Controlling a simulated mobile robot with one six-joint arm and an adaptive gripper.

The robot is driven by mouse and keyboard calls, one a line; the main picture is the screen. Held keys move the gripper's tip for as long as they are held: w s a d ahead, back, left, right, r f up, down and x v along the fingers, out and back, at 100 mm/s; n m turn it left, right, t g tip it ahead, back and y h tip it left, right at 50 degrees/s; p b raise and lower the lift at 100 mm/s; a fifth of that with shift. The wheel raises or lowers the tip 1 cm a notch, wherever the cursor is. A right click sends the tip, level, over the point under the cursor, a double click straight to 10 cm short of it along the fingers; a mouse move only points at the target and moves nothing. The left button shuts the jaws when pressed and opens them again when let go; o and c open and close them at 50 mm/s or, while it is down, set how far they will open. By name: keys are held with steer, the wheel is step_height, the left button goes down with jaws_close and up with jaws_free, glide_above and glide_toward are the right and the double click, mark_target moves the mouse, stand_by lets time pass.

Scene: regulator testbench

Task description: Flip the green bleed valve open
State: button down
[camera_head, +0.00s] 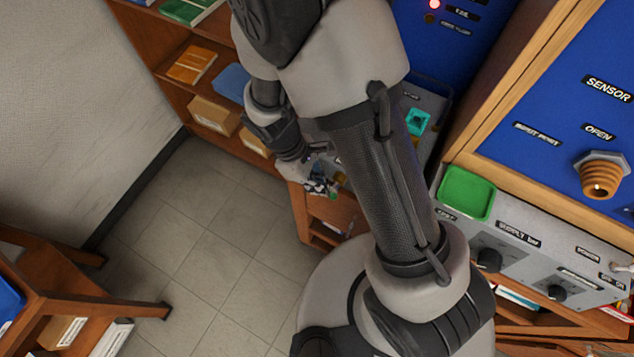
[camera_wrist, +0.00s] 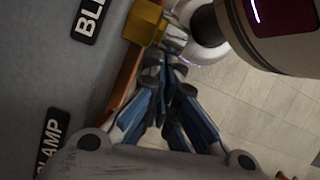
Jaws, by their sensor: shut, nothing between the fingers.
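My gripper (camera_wrist: 172,62) is shut and empty in the wrist view, its blue-and-grey fingers close together. Its tips are right by a small silver metal piece (camera_wrist: 176,38) beside a yellow brass block (camera_wrist: 143,22); I cannot tell whether they touch. No green valve handle shows clearly in the wrist view. In the head view my gripper (camera_head: 320,186) is at the bench's front left corner, small and partly hidden by my arm.
A second label (camera_wrist: 50,142) ending in "LAMP" is on the grey panel. In the head view a teal part (camera_head: 418,121) and a green tray (camera_head: 467,190) lie right of my arm. Shelves (camera_head: 170,62) stand behind. Tiled floor (camera_head: 225,235) is open at left.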

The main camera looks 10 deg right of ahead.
steer(key=shift+d+f+g+h, duration=0.1)
steer(key=shift+f+g+h, duration=0.05)
steer(key=shift+g+h, duration=0.2)
steer(key=shift+s+d+f+g+h+p, duration=0.4)
steer(key=shift+g+h+p, duration=0.1)
steer(key=shift+h, duration=0.2)
steer(key=shift+s+d+f+g+h+p, duration=0.25)
steer(key=shift+d+f+g+h+p, duration=0.15)
steer(key=shift+h, duration=0.25)
stand_by(1.0)
steer(key=v, duration=1.2)
steer(key=shift+d, duration=0.1)
